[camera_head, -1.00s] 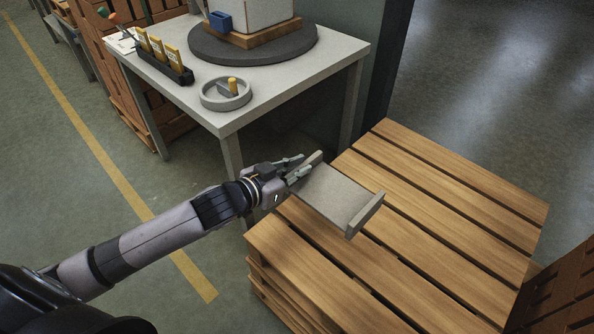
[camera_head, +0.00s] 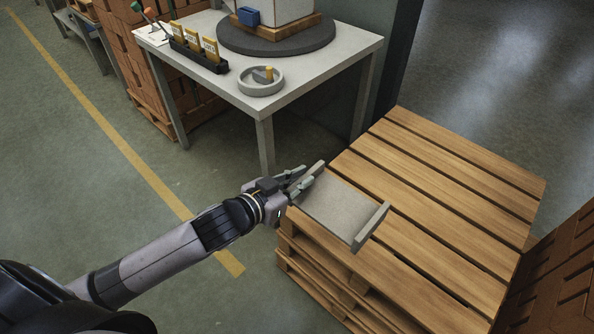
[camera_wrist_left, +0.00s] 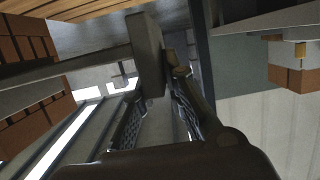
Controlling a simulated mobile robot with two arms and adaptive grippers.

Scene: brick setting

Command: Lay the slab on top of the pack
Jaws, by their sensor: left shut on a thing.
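The slab (camera_head: 338,208) is a flat grey plate with a raised lip at each end. My left gripper (camera_head: 303,180) is shut on its upper-left lip, and the slab sticks out to the right over the near-left corner of a wooden pallet stack. I cannot tell whether it touches the boards. In the left wrist view the lip (camera_wrist_left: 148,55) stands between the fingers (camera_wrist_left: 158,100). A pale block (camera_head: 282,8), perhaps the pack, stands on a wooden base on the table, cut off by the top edge. My right gripper is not in view.
The pallet stack (camera_head: 440,185) has a bare slatted top. A grey table (camera_head: 325,75) behind it carries a dark turntable (camera_head: 300,38), a round grey dish (camera_head: 261,86) and a black rack (camera_head: 190,52). Stacked bricks (camera_head: 560,265) stand at the right edge.

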